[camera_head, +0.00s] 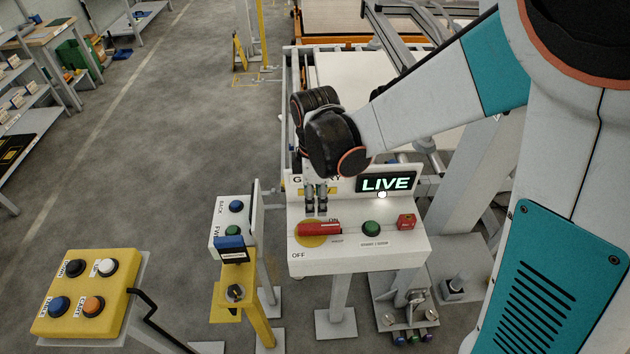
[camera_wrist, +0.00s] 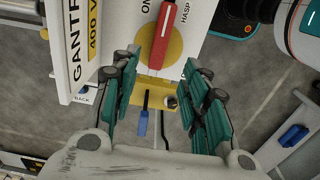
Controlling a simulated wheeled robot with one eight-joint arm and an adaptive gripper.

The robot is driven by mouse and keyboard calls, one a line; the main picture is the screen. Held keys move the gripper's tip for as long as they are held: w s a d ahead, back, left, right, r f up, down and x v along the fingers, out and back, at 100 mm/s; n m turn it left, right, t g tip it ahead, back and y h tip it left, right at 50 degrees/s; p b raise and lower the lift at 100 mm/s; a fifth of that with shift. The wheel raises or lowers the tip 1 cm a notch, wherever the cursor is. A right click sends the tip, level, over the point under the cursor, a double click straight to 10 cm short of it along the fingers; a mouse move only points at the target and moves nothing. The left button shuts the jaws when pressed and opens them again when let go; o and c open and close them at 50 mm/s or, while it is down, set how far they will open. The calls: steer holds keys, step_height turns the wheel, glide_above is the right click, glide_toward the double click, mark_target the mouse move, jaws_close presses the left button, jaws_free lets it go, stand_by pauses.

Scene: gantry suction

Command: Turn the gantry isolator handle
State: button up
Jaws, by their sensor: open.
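The red isolator handle (camera_head: 322,229) lies across a yellow disc (camera_head: 303,241) on the white sloping gantry panel (camera_head: 350,262). Its free end points right, near the ON label; OFF is printed lower left. A lit sign (camera_head: 386,184) reads LIVE. My gripper (camera_head: 316,210) is just above and behind the handle, fingers pointing down. In the wrist view my gripper (camera_wrist: 165,80) is open and empty, its teal fingers spread wide. There the red handle (camera_wrist: 163,38) shows beyond the fingers, above the gap between them. I cannot tell whether a finger touches the panel.
A yellow button box (camera_head: 84,296) is at lower left. Grey floor between the left shelves and the gantry is clear.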

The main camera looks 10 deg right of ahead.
steer(key=shift+r+p, duration=0.4)
steer(key=shift+r, duration=0.65)
